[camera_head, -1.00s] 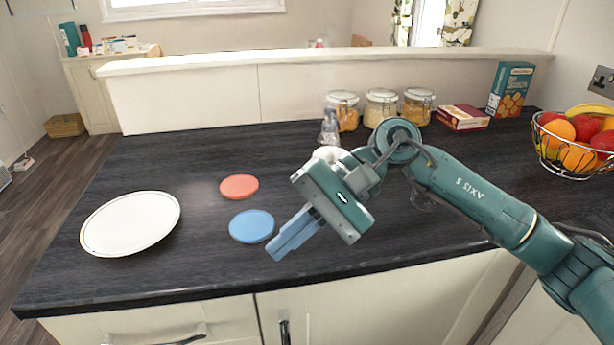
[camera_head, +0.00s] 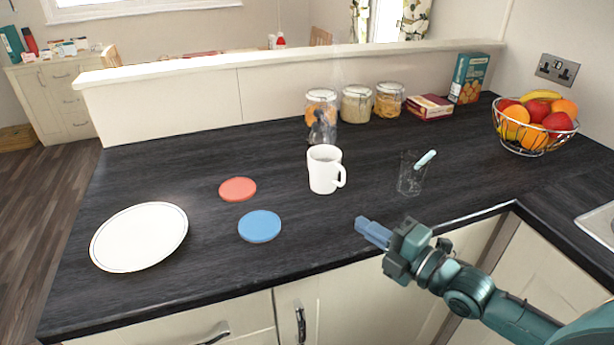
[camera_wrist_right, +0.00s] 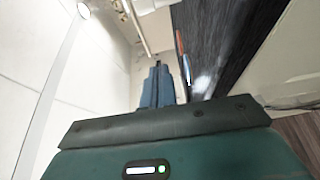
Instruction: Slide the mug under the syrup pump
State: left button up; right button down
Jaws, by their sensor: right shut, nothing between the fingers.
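The white mug (camera_head: 322,172) stands upright on the dark counter, its handle to the right in the head view. Behind it, a clear bottle with a dark grey top (camera_head: 321,128) stands before the jars; it looks like the syrup pump, but its nozzle is hard to make out. The mug is in front of this bottle and appears apart from it. My right gripper (camera_head: 361,223) is shut and empty near the counter's front edge, right of and nearer than the mug, not touching it. Its blue fingers (camera_wrist_right: 157,86) show together in the right wrist view. My left gripper is out of view.
A clear glass (camera_head: 411,178) with a pale blue stick stands right of the mug. Red (camera_head: 238,189) and blue (camera_head: 260,226) discs and a white plate (camera_head: 139,237) lie left. Jars (camera_head: 356,104) and boxes line the back; a fruit basket (camera_head: 536,124) stands right.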

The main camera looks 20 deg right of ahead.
aim_at(328, 174)
jog(key=x, duration=2)
jog(key=shift+a+p, duration=0.1)
jog(key=shift+p, duration=0.25)
jog(key=shift+w+d+f+b, duration=0.1)
jog(key=shift+d+b, duration=0.35)
jog(key=shift+d, duration=0.8)
jog(key=shift+d+b, duration=0.3)
jog(key=shift+d, duration=0.35)
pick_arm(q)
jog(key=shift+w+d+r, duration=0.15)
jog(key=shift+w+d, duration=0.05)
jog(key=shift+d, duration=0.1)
pick_arm(e)
jog(key=shift+d, duration=0.15)
